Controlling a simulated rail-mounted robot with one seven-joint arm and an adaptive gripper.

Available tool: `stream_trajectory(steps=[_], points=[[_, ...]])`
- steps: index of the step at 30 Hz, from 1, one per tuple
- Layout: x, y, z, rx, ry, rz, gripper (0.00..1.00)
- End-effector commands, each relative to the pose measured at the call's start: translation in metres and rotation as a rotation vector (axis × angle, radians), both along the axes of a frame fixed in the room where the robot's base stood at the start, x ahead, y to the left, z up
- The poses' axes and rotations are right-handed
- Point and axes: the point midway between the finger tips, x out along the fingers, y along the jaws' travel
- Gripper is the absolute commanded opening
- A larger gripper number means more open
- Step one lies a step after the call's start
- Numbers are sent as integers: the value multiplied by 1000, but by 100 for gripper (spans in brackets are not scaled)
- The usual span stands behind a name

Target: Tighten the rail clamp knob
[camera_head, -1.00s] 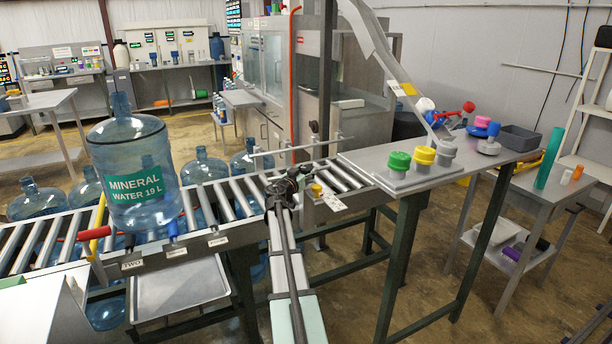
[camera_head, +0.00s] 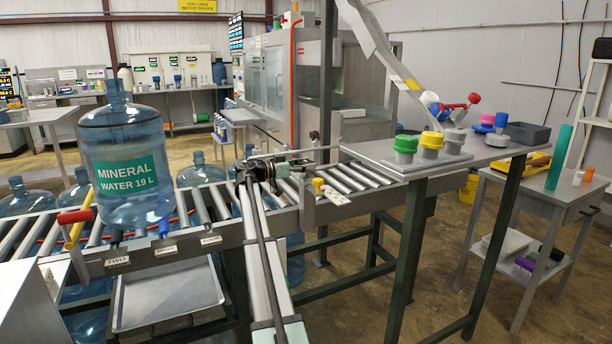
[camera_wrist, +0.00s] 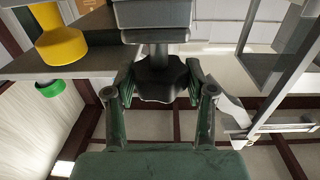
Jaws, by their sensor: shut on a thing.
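In the wrist view, a dark lobed knob (camera_wrist: 160,80) sits on a short stem under a grey block (camera_wrist: 153,15). I take it to be the rail clamp knob. My gripper (camera_wrist: 160,92) has its two green fingers closed on the knob, one on each side. The gripped knob is too small or hidden to make out there.
A large blue water jug (camera_head: 127,165) stands on the rollers at left. A grey shelf (camera_head: 385,152) right of the conveyor carries green, yellow and grey caps. A metal tray (camera_head: 165,295) hangs below the conveyor. The wrist view shows a yellow object (camera_wrist: 60,45) at upper left.

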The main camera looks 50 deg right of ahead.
Motion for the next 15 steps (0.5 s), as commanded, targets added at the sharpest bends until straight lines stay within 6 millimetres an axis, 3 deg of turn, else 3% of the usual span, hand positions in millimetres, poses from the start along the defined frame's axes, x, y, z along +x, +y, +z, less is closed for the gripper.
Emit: stream_trajectory(steps=[15], points=[[1, -2, 2, -3, 1, -168, 19]])
